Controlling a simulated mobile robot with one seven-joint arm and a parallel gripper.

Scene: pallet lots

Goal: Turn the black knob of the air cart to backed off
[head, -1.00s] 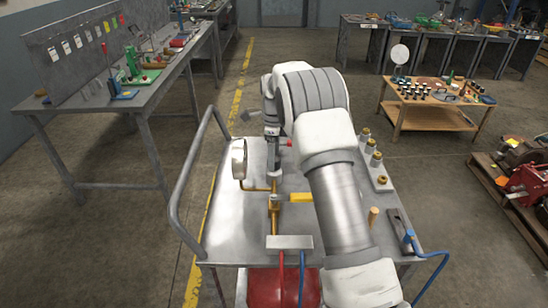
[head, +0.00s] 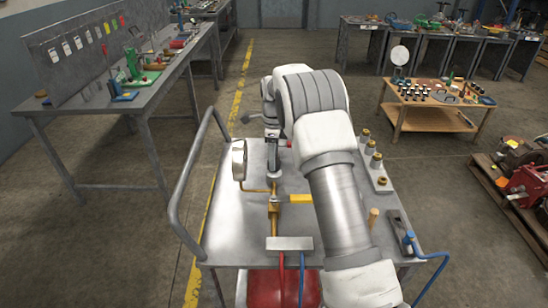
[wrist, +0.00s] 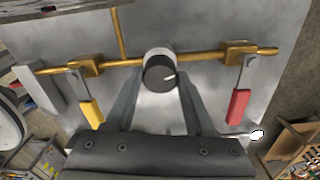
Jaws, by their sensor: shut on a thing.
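The air cart (head: 225,235) is a grey metal cart with a brass pipe line on its top. The black knob (wrist: 160,74) sits on a pale round regulator body on the brass pipe (wrist: 115,64). A white mark on its face points right and slightly up in the wrist view. My gripper (wrist: 161,80) has one finger on each side of the knob and is shut on it. In the head view my gripper (head: 272,160) is over the pipe line, and my arm hides the knob.
A yellow lever (wrist: 91,112) and a red lever (wrist: 238,106) flank the knob. A round gauge (head: 239,160) stands left of my gripper. Several brass fittings (head: 375,160) stand at the cart's right. A tube handle (head: 180,185) edges its left side.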

